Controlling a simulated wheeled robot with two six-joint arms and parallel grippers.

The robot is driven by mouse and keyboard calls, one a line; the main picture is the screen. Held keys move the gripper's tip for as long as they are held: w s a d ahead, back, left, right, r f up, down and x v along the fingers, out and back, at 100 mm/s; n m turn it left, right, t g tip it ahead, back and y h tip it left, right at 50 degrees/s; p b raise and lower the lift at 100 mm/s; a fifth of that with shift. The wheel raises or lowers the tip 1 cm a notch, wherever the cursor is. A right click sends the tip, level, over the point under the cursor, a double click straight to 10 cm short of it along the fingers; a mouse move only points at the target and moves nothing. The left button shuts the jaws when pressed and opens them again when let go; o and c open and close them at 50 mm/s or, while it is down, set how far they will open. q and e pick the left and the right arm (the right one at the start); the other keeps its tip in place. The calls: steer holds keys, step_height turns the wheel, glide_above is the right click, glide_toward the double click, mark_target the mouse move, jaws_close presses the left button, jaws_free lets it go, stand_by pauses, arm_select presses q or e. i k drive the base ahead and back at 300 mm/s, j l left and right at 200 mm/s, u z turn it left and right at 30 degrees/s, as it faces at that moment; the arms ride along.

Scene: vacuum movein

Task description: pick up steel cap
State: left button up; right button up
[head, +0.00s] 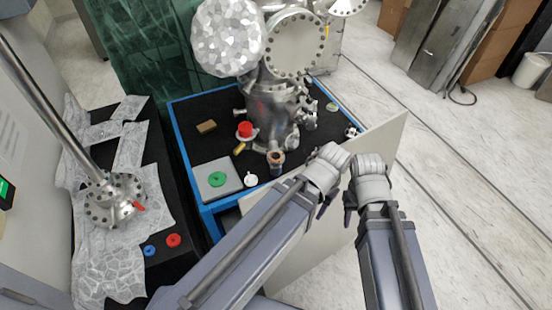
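I cannot tell for sure which thing is the steel cap. A small metallic piece (352,132) lies at the right edge of the black cart top, and a small white-grey piece (250,179) stands near its front edge. A steel vacuum chamber (272,105) with round flanges stands on the cart. My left gripper (325,207) and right gripper (348,215) are close together in front of the cart, pointing down. Only small dark finger parts show below the wrists, so their opening is unclear. I see nothing held in either.
The blue-edged cart (185,140) also bears a grey plate (217,190) with a green ring (217,179), a red cap (245,129) and a brown block (206,126). A pale panel (385,150) stands by its right side. A foil-covered bench (110,260) is left.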

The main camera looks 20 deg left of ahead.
mark_target(351, 136)
steer(key=i+l, duration=0.2)
steer(key=l, duration=0.15)
steer(key=i+l, duration=0.2)
steer(key=l, duration=0.2)
steer(key=i+l+z, duration=0.1)
steer(key=l, duration=0.25)
steer(key=i+l, duration=0.4)
steer(key=i, duration=0.35)
steer(key=z, duration=0.05)
